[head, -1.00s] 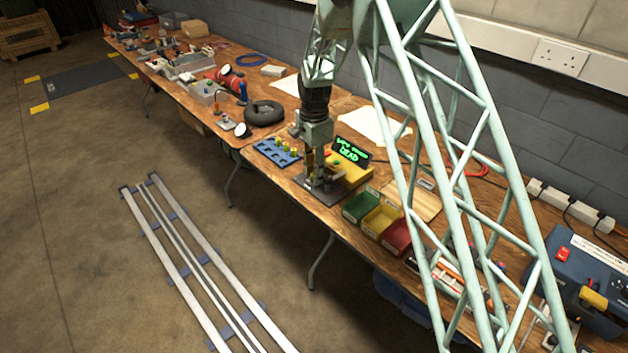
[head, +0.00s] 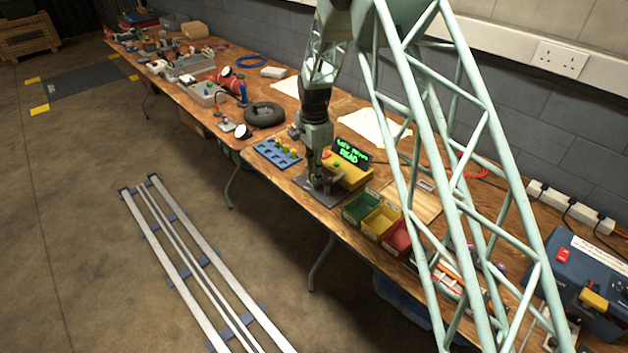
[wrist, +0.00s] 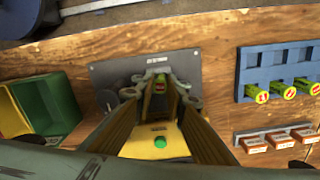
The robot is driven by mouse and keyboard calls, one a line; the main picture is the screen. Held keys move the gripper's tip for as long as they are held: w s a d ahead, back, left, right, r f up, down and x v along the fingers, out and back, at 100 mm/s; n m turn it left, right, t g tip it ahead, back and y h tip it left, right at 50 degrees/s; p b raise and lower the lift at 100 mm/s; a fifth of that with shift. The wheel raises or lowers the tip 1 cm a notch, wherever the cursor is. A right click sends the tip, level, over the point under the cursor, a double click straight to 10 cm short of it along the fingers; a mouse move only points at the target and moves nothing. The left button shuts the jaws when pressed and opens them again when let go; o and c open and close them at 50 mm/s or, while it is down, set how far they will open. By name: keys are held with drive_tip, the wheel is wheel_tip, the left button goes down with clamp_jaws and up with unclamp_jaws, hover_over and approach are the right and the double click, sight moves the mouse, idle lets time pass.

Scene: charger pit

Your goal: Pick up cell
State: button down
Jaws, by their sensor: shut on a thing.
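The rest of that cell is hidden by the fingers. The gripper is over the dark grey plate (wrist: 108,72) of the tester; I cannot tell whether the cell touches it. In the head view my gripper (head: 317,183) is low at the plate. Other green and yellow cells (wrist: 289,92) stand in a blue rack (wrist: 262,60) to the right. The tester's yellow body (wrist: 140,145) has a green button (wrist: 160,142).
A display (head: 348,152) on the tester has green lettering ending in "DEAD". Green (head: 360,208), yellow (head: 380,221) and red (head: 398,238) bins stand beside it. The table's front edge is close to the plate.

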drive_tip(key=shift+r, duration=0.15)
wheel_tip(320, 180, up, 9)
drive_tip(key=shift+r+p, duration=0.2)
drive_tip(key=shift+p, duration=0.8)
drive_tip(key=shift+r, duration=0.15)
drive_tip(key=shift+s+d, duration=0.1)
drive_tip(key=shift+d, duration=0.05)
idle(1.3)
